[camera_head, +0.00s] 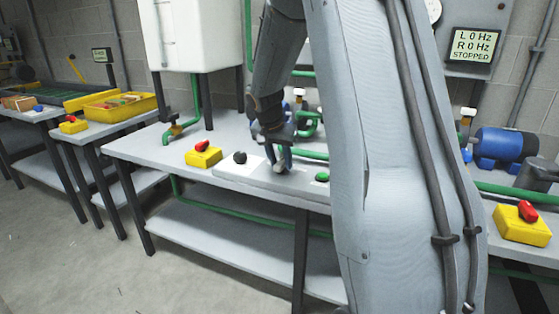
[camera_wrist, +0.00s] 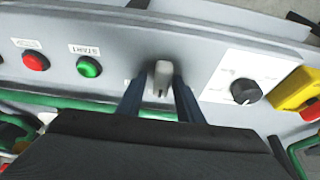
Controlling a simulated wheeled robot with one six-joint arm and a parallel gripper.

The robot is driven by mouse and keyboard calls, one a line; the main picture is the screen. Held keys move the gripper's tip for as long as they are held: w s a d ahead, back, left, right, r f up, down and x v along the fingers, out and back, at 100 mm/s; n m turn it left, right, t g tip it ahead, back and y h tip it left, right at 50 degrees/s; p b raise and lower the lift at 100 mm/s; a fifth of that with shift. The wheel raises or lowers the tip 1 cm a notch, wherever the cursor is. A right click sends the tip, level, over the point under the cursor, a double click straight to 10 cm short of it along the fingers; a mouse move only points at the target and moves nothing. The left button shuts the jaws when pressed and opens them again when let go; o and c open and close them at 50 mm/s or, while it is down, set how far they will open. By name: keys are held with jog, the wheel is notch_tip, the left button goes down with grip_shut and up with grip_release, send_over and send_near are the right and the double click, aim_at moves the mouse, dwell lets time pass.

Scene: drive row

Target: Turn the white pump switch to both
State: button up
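The white pump switch (camera_wrist: 161,80) is a pale upright handle on a grey control panel (camera_wrist: 120,28) in the wrist view. It points roughly straight up and down in the picture. My gripper (camera_wrist: 163,84) has its two dark blue fingers on either side of the handle, with what look like narrow gaps, so it appears open around it. In the head view my gripper (camera_head: 283,162) reaches down to the panel on the bench. The label beside the switch is mostly hidden by a finger, so I cannot read its positions.
A green START button (camera_wrist: 89,67) and a red button (camera_wrist: 36,60) sit left of the switch. A black dial (camera_wrist: 245,91) and a yellow emergency-stop box (camera_wrist: 295,90) are on the right. The wall display (camera_head: 474,46) reads L 0 Hz, R 0 Hz, STOPPED.

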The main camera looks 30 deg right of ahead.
jog(key=shift+o, duration=0.3)
jog(key=shift+w+r, duration=0.1)
jog(key=shift+r, duration=0.05)
jog(key=shift+a+r, duration=0.1)
jog(key=shift+r, duration=0.2)
jog(key=v, duration=0.7)
jog(key=shift+s, duration=0.25)
jog(key=shift+a, duration=0.1)
